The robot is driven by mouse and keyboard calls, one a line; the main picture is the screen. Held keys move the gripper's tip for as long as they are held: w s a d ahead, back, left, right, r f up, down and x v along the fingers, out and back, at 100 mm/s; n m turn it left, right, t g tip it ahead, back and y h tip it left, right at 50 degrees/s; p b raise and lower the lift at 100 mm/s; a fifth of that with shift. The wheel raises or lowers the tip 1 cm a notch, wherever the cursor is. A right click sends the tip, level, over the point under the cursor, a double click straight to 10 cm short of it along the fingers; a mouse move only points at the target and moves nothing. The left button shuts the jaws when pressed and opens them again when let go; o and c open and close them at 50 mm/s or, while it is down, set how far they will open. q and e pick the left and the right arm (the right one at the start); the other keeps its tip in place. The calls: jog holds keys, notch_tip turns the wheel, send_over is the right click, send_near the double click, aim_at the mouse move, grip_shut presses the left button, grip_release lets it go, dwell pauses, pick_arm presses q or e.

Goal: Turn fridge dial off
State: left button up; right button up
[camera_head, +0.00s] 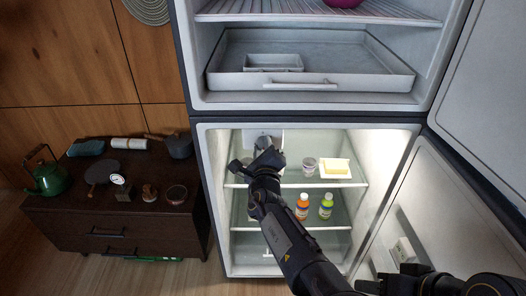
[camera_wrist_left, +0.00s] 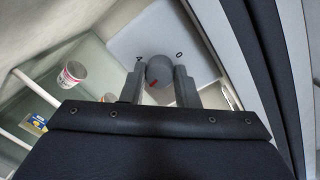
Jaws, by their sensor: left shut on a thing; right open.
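The fridge dial (camera_wrist_left: 160,69) is a round grey knob with a red mark, on a white plate (camera_wrist_left: 188,38) with small dark markings. The plate also shows on the back wall of the lower fridge compartment in the head view (camera_head: 273,132). My left gripper (camera_head: 266,158) reaches into this compartment and hides the dial there. In the left wrist view its two fingers (camera_wrist_left: 160,82) are shut on the dial, one on each side. My right gripper (camera_head: 385,284) is open and empty at the bottom right of the head view, outside the fridge and partly cut off.
An orange bottle (camera_head: 302,207) and a green-yellow bottle (camera_head: 326,206) stand lower. The open lower door (camera_head: 425,200) bounds the right. A dark cabinet (camera_head: 150,220) stands left.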

pick_arm(q)
jog(key=n+b, duration=0.2)
jog(key=n, duration=0.1)
jog(key=shift+f+n, duration=0.2)
jog(key=shift+n, duration=0.1)
jog(key=n+b, duration=0.2)
jog(key=n, duration=0.2)
jog(key=shift+a+b, duration=0.1)
jog(key=shift+b, duration=0.25)
jog(key=n+b, duration=0.1)
jog(key=n, duration=0.3)
jog(key=shift+n+h+b, duration=0.3)
jog(key=shift+b, duration=0.05)
jog(key=n+b, duration=0.1)
jog(key=n, duration=0.3)
jog(key=n+b, duration=0.1)
jog(key=n, duration=0.3)
jog(key=shift+f+n+h, duration=0.1)
jog(key=shift+n+h, duration=0.3)
jog(key=n+b, duration=0.1)
jog(key=n, duration=0.2)
jog(key=n+b, duration=0.2)
jog(key=n, duration=0.2)
jog(key=shift+f+n+h, duration=0.1)
jog(key=shift+n+h, duration=0.2)
jog(key=shift+n, duration=0.1)
jog(key=shift+n+b, duration=1.25)
jog(key=shift+n, duration=0.65)
jog(key=shift+d, duration=0.2)
